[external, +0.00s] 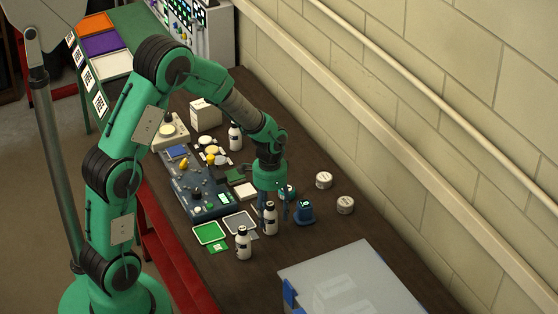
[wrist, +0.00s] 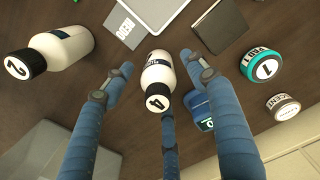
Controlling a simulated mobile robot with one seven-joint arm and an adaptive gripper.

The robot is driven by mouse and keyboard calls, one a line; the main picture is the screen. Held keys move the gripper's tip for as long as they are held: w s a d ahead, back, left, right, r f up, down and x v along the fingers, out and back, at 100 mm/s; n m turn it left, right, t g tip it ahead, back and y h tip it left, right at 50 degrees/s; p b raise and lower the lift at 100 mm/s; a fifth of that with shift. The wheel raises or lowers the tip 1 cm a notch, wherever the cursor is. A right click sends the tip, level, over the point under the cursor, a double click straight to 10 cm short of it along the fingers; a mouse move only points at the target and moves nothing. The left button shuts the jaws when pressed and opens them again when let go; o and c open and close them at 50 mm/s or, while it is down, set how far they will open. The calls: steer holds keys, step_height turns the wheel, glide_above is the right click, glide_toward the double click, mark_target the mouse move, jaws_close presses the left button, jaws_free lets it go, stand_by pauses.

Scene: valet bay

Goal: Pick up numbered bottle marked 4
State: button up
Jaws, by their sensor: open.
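The bottle marked 4 (wrist: 157,72) is white with a black cap, and the 4 on its cap faces the wrist camera. It stands upright on the dark table, and the external view shows what appears to be the same bottle (external: 270,220) right below my gripper (external: 273,208). In the wrist view my gripper (wrist: 156,65) is open, with blue fingers spread to the left and right of the bottle and a third finger behind its cap. I see gaps beside the bottle; contact with the third finger I cannot tell.
A similar bottle marked 2 (wrist: 62,46) stands close by on the left. A blue object (external: 304,212), a teal container marked 1 (wrist: 262,67) and a round tin (wrist: 283,107) lie to the right. A tray (external: 240,223) is near. A translucent bin (external: 350,285) stands in front.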

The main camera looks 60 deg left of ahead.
mark_target(271, 203)
steer(key=shift+f+b, duration=0.3)
steer(key=shift+f, duration=1.6)
steer(key=c, duration=1.4)
steer(key=shift+o, duration=0.2)
steer(key=shift+r, duration=0.1)
steer(key=shift+r+p, duration=0.85)
steer(key=shift+r, duration=4.1)
